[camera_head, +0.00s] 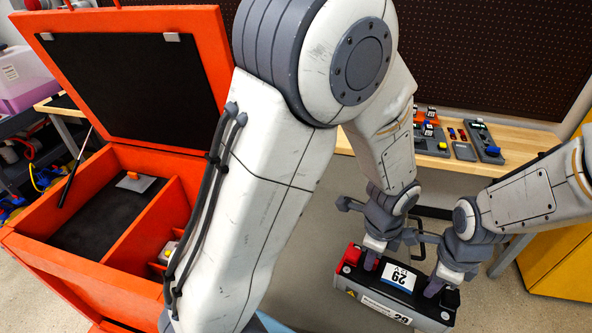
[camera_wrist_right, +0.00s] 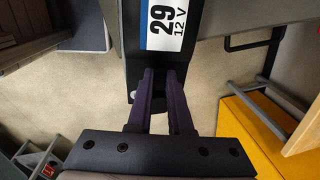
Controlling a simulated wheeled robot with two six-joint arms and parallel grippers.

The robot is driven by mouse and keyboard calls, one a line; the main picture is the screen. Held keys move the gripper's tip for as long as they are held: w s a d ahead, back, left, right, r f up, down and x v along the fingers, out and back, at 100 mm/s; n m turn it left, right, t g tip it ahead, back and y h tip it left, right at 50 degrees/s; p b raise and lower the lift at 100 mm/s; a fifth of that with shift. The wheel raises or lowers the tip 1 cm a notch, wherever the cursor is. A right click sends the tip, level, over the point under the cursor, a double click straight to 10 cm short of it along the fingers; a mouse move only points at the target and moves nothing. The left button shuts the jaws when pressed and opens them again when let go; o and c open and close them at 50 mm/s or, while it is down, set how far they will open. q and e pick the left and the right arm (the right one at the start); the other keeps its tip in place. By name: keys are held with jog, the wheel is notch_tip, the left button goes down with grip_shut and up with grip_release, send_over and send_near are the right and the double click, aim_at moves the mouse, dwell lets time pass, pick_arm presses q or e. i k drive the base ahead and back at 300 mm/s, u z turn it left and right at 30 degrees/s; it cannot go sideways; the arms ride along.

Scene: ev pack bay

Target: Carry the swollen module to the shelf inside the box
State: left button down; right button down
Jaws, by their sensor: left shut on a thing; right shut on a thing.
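The module (camera_head: 385,292) is a dark block with a red end cap and white-and-blue labels reading 29. It is held up in the lower right of the head view, and its label also shows in the right wrist view (camera_wrist_right: 164,50). My left gripper (camera_head: 372,260) is shut on it near the red end. My right gripper (camera_head: 436,286) is shut on its other end, and its purple fingers show in the right wrist view (camera_wrist_right: 160,85). The orange box (camera_head: 60,258) stands open at the left. A dark shelf (camera_head: 95,222) shows inside it. My left arm hides the box's right part.
The raised lid (camera_head: 215,45) stands at the back of the box. A small orange-and-white piece (camera_head: 136,181) lies on the dark surface inside. A wooden bench (camera_head: 530,140) with small parts is behind my arms. A yellow cabinet (camera_head: 560,265) stands at the right.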

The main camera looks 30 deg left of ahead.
aim_at(80, 246)
jog(key=z, duration=2)
jog(key=k, duration=2.9)
jog(key=u, duration=1.7)
